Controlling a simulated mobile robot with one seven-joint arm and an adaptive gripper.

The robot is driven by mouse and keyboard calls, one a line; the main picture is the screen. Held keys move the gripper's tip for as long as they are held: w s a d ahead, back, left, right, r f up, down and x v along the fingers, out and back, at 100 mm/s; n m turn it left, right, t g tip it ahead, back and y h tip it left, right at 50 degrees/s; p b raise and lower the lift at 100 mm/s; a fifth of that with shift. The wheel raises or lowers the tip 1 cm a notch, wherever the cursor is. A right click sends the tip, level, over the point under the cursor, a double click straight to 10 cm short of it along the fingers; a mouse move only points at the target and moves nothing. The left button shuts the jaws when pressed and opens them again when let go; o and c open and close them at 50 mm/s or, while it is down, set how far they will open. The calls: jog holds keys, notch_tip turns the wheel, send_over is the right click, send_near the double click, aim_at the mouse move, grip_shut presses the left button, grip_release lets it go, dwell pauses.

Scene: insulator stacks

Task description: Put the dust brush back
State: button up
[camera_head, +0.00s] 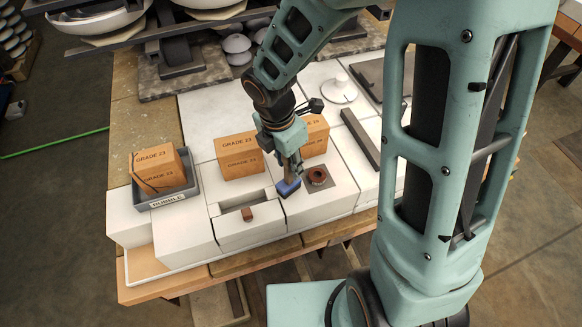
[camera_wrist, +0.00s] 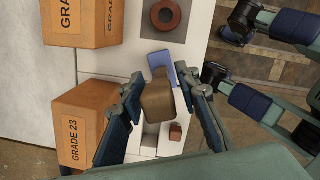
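The dust brush has a brown handle (camera_wrist: 158,97) and a blue head (camera_wrist: 161,64). In the head view its blue head (camera_head: 288,187) shows below my gripper (camera_head: 290,163), over the front of the white blocks and left of the copper-brown ring. In the wrist view my gripper (camera_wrist: 159,84) has its fingers drawn in on both sides of the handle and appears shut on it. The handle hides part of the blue head. I cannot tell whether the head touches the white surface.
A copper-brown ring (camera_head: 317,177) sits on a grey square close by. A small red-brown block (camera_head: 247,214) lies at a recessed white block (camera_head: 230,233). Orange "GRADE 23" blocks (camera_head: 238,157) stand behind. A grey "RUBBLE" tray (camera_head: 190,190) holds another at left.

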jog(key=r, duration=0.2)
jog(key=r+p, duration=0.1)
jog(key=r, duration=0.2)
jog(key=a+r, duration=0.1)
jog(key=r, duration=0.1)
jog(key=shift+s+r, duration=0.4)
